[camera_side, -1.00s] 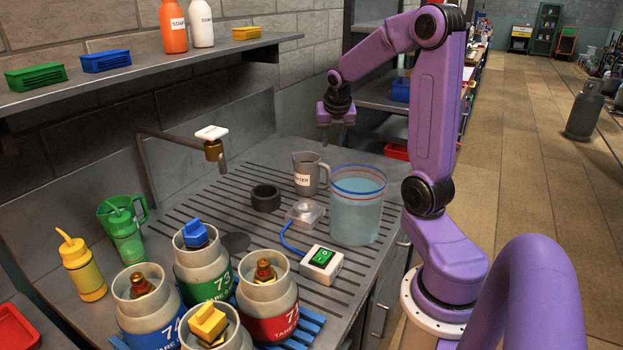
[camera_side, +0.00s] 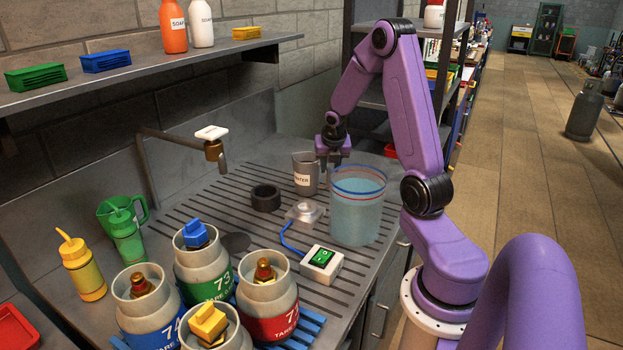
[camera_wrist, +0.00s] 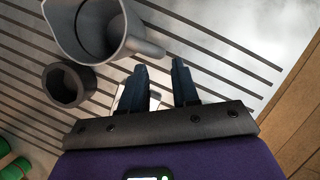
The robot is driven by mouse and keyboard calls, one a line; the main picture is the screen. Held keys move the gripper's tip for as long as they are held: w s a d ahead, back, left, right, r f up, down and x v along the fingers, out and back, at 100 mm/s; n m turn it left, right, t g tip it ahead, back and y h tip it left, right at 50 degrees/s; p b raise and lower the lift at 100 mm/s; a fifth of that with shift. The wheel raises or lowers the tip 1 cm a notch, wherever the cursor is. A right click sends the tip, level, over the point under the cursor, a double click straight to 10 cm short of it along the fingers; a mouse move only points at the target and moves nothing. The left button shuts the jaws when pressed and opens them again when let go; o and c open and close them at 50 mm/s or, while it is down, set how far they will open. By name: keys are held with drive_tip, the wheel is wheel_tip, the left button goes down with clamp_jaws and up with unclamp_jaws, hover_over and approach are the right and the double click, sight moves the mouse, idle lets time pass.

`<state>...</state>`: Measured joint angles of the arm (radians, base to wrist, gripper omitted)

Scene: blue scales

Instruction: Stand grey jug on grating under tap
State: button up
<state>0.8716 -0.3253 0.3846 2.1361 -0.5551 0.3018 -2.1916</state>
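The grey jug (camera_side: 304,178) stands upright on the slatted grating (camera_side: 190,205), to the right of the black ring and away from the tap. The tap (camera_side: 213,150) is a bent pipe from the wall with a brass outlet and a white top. My gripper (camera_side: 331,164) is low at the jug's right, on its handle side. In the wrist view the jug (camera_wrist: 68,22) is at the top left, its handle (camera_wrist: 146,48) just ahead of my fingertips (camera_wrist: 160,66). The fingers are apart with nothing held between them. The side view hides most of the handle behind my gripper.
A clear bucket of water (camera_side: 356,215) stands close to the right of the jug. Gas bottles (camera_side: 205,265) crowd the front. The grating below the tap looks clear.

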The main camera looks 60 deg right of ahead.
sight(329, 176)
drive_tip(key=shift+x, duration=2.85)
clamp_jaws()
